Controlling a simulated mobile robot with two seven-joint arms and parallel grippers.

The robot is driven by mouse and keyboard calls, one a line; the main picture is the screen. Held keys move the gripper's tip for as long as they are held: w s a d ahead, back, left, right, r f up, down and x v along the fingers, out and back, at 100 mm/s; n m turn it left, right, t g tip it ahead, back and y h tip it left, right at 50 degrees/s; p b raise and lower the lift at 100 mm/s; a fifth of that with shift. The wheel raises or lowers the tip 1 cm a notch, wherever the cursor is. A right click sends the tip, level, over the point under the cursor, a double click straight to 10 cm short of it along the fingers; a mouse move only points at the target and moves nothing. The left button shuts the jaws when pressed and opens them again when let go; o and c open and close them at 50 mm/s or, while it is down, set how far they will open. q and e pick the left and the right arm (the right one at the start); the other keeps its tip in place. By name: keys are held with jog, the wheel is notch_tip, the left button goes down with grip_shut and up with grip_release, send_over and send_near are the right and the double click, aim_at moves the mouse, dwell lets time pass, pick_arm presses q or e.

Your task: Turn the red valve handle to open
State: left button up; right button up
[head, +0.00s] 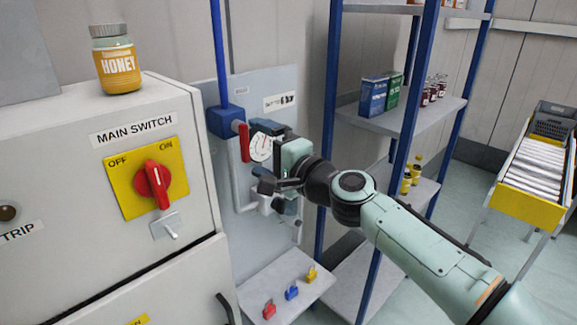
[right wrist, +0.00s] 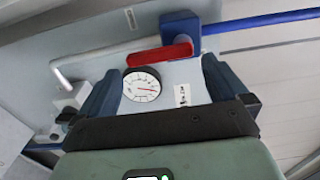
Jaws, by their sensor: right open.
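The red valve handle (head: 244,143) hangs straight down beside the blue valve body (head: 227,121) on the wall panel. In the right wrist view the handle (right wrist: 160,54) lies across the picture, just beyond the fingertips and joined to the blue body (right wrist: 180,33). My right gripper (head: 262,158) is open and empty, to the right of the handle. In the right wrist view its two dark blue fingers (right wrist: 160,67) are spread apart, with a round dial gauge (right wrist: 141,85) visible between them. I see no contact with the handle. My left gripper is not in view.
A blue pipe (head: 218,50) rises above the valve. The main switch cabinet (head: 85,165), topped by a honey jar (head: 116,60), stands left. A blue-post shelf (head: 425,100) stands right. Below, a small shelf (head: 260,285) holds red, blue and yellow padlocks.

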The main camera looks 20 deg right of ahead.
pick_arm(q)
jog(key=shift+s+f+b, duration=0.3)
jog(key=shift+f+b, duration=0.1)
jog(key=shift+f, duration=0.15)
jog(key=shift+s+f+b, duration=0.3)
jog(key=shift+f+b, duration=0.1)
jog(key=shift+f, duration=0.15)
pick_arm(e)
jog(key=v, duration=1)
jog(key=shift+s, duration=0.4)
jog(key=shift+d, duration=0.1)
